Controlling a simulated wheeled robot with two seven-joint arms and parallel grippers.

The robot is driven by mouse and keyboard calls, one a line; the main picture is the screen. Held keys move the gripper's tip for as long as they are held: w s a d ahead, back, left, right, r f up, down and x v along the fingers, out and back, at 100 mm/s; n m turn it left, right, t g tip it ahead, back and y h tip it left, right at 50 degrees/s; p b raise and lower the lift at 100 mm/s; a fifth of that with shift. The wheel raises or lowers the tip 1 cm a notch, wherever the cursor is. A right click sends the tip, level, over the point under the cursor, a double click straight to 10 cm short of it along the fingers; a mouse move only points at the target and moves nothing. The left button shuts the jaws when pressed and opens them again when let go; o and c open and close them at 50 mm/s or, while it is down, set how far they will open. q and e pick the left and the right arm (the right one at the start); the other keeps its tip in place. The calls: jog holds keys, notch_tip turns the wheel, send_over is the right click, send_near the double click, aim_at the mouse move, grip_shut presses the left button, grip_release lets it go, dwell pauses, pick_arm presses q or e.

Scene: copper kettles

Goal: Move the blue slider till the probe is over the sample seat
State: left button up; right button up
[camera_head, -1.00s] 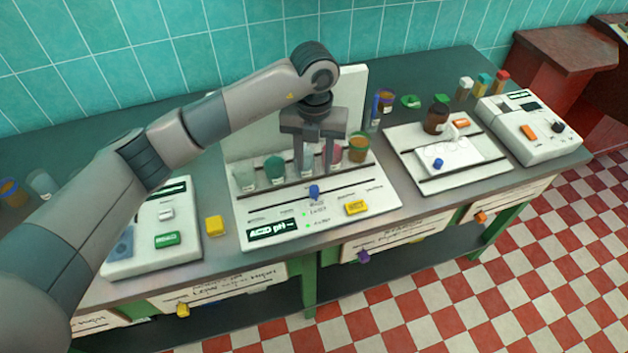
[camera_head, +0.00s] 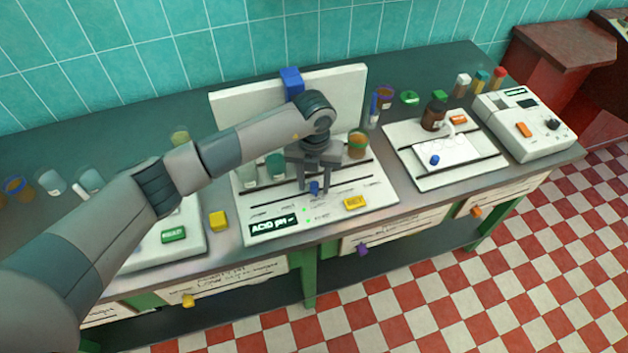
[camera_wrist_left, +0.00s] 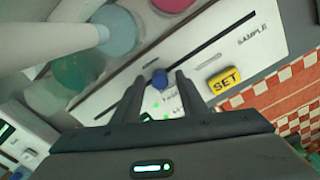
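The blue slider (camera_head: 315,187) is a small knob on the front of the white ACID pH station (camera_head: 370,200). My left gripper (camera_head: 315,190) is open and low, its two fingers either side of the knob in the head view. In the left wrist view the knob (camera_wrist_left: 160,79) shows between and just past the fingertips (camera_wrist_left: 157,85), with no clear contact. A thick white rod (camera_wrist_left: 45,40), perhaps the probe, ends over a pale blue cup (camera_wrist_left: 118,32). The word SAMPLE is printed near the right end of the slot; I cannot identify the sample seat. My right gripper is out of view.
A yellow SET button (camera_wrist_left: 224,80) lies just right of the knob. Cups stand behind it, including a green one (camera_head: 275,166) and an orange one (camera_head: 358,145). A blue block (camera_head: 291,80) sits atop the white back panel (camera_head: 345,85).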

aim_at(356, 180)
pick_arm(q)
grip_shut()
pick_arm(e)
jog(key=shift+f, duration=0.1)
